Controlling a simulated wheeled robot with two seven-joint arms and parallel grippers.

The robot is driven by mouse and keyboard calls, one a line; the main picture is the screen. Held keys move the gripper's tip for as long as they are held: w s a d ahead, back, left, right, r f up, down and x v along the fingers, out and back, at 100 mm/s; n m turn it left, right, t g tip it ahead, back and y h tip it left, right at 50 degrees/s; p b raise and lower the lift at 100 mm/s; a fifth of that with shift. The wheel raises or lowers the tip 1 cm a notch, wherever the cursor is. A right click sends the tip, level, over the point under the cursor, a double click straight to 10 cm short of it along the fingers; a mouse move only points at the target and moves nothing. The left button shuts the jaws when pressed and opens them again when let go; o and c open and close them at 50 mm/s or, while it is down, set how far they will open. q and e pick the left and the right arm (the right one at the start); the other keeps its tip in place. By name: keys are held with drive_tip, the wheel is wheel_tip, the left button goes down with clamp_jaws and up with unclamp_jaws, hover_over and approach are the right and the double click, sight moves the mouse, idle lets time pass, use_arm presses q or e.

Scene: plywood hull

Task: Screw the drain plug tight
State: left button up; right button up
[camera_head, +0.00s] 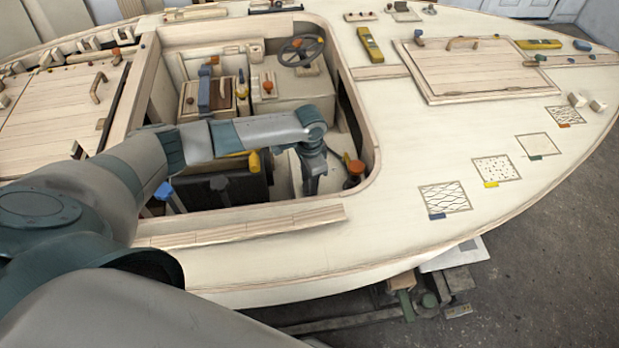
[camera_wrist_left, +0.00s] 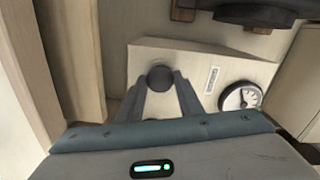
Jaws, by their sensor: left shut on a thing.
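The round dark knob (camera_wrist_left: 160,77), which looks like the drain plug, sits on a pale block in the left wrist view. My left gripper (camera_wrist_left: 161,92) has its two dark fingers on either side of the knob and is shut on it. In the head view my left arm reaches down into the open cockpit, with the gripper (camera_head: 312,187) low inside it. The plug cannot be made out in the head view. How far it is screwed in cannot be seen. My right gripper is not in view.
A round white gauge (camera_wrist_left: 240,96) and a small label (camera_wrist_left: 211,80) are right of the plug. In the cockpit, an orange-topped knob (camera_head: 356,167) stands right of my gripper and a black box (camera_head: 225,187) left of it. The cockpit rim (camera_head: 372,120) surrounds my arm.

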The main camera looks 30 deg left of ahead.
use_arm(q)
drive_tip(key=shift+r+m+p, duration=0.25)
drive_tip(key=shift+m+p, duration=0.05)
drive_tip(key=shift+m, duration=0.2)
drive_tip(key=shift+f+m+p, duration=0.2)
drive_tip(key=shift+m+p, duration=0.25)
drive_tip(key=shift+m, duration=0.65)
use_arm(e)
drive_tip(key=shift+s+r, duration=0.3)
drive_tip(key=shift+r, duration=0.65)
use_arm(q)
drive_tip(key=o, duration=1.1)
drive_tip(key=shift+c, duration=0.2)
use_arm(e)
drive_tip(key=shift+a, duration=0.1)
use_arm(q)
wheel_tip(320, 180, up, 17)
drive_tip(key=b, duration=0.2)
drive_tip(key=shift+r, duration=0.2)
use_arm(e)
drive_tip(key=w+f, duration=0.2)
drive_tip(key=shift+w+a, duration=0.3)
